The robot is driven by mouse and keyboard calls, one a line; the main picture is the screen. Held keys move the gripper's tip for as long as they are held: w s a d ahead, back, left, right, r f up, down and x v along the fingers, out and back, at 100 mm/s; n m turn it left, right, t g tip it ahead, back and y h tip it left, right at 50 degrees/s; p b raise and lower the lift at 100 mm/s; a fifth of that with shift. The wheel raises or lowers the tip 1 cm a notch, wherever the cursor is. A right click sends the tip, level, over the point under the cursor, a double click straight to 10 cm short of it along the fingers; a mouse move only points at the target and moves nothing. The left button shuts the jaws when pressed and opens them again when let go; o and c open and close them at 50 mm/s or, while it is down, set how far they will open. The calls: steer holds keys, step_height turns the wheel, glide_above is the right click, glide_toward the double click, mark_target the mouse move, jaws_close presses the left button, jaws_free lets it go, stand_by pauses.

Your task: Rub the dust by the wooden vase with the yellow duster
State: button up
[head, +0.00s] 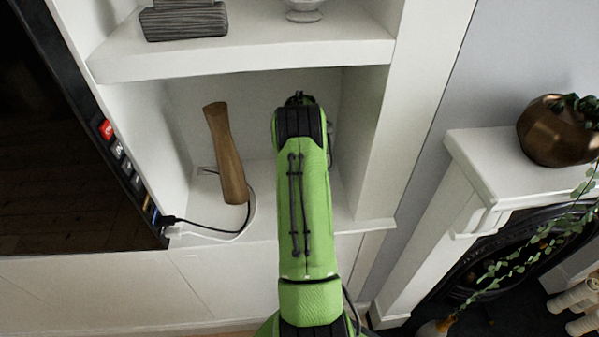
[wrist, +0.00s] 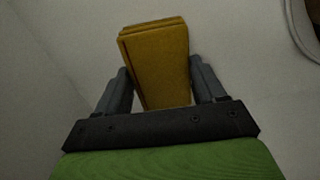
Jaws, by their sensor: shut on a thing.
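The wooden vase (head: 226,155) is tall and brown and stands, appearing tilted in the picture, in the lower compartment of the white shelf in the head view. My arm reaches into that compartment to the right of the vase, and hides its own gripper there. In the wrist view my gripper (wrist: 162,88) is shut on the yellow duster (wrist: 160,60), a flat yellow-brown block held between the two fingers. A pale surface lies behind the duster. Whether the duster touches it I cannot tell. I cannot make out the dust in either view.
Black and white cables (head: 200,225) lie at the left of the compartment beside the black screen (head: 60,150). An upper shelf board (head: 250,55) holds a grey block and a glass bowl. A copper pot (head: 555,135) with a plant stands on the white mantel at right.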

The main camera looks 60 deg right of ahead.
steer(key=shift+w+d, duration=0.35)
steer(key=shift+d, duration=0.1)
steer(key=shift+r, duration=0.1)
steer(key=shift+r+p, duration=2.25)
steer(key=shift+r, duration=0.75)
step_height(320, 180, up, 3)
steer(key=shift+r+p, duration=0.15)
steer(key=shift+p, duration=0.95)
